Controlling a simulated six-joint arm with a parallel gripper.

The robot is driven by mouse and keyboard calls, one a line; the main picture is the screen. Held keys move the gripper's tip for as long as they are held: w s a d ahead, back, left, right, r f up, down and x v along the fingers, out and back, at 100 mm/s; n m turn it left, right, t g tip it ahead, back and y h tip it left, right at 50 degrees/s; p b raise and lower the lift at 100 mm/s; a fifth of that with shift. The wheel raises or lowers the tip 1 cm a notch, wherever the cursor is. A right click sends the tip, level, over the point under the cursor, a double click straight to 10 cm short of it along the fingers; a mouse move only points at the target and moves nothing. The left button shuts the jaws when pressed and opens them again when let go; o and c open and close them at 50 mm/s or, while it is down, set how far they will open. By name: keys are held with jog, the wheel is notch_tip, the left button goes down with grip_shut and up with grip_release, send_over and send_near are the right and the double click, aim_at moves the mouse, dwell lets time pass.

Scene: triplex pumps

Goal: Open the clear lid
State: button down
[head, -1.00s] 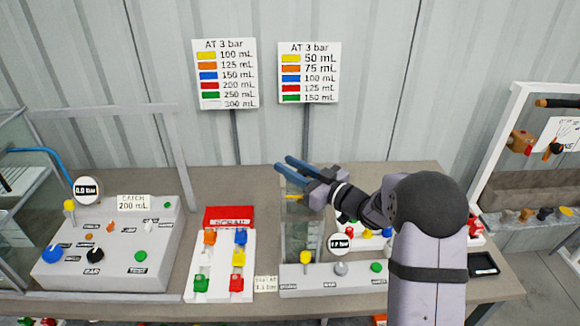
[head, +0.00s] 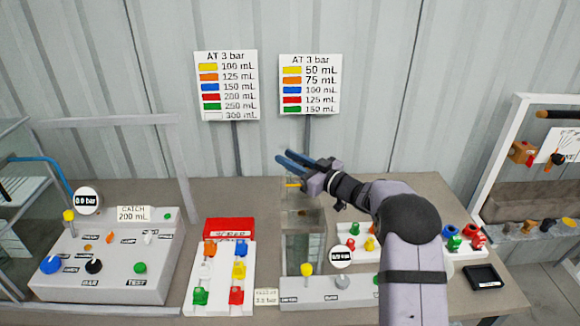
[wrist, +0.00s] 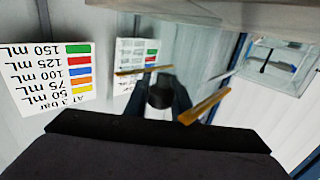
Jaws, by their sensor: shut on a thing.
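My gripper (head: 282,157), with two blue fingers, is raised above the clear box (head: 302,250) on the middle of the bench. The wrist view shows its fingers close around a dark rounded piece (wrist: 160,93), which I take to be the clear lid's grip. The lid is hard to see; a yellow-orange strip (head: 292,185) just below the fingers appears to belong to it. In the wrist view, orange strips (wrist: 206,106) lie on either side of the fingers. The lid's exact tilt cannot be told.
A grey control panel (head: 110,250) stands at left. A white rack (head: 224,270) of coloured pieces and a red box (head: 229,228) stand left of the clear box. A tray of coloured parts (head: 455,240) lies at right. Two sign boards (head: 309,85) stand behind.

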aim_at(304, 166)
jog(key=shift+w, duration=0.15)
jog(key=c, duration=1.5)
grip_release()
jog(key=b+v, duration=0.3)
jog(key=v, duration=0.4)
jog(key=shift+d, duration=0.15)
jog(key=shift+r, duration=0.1)
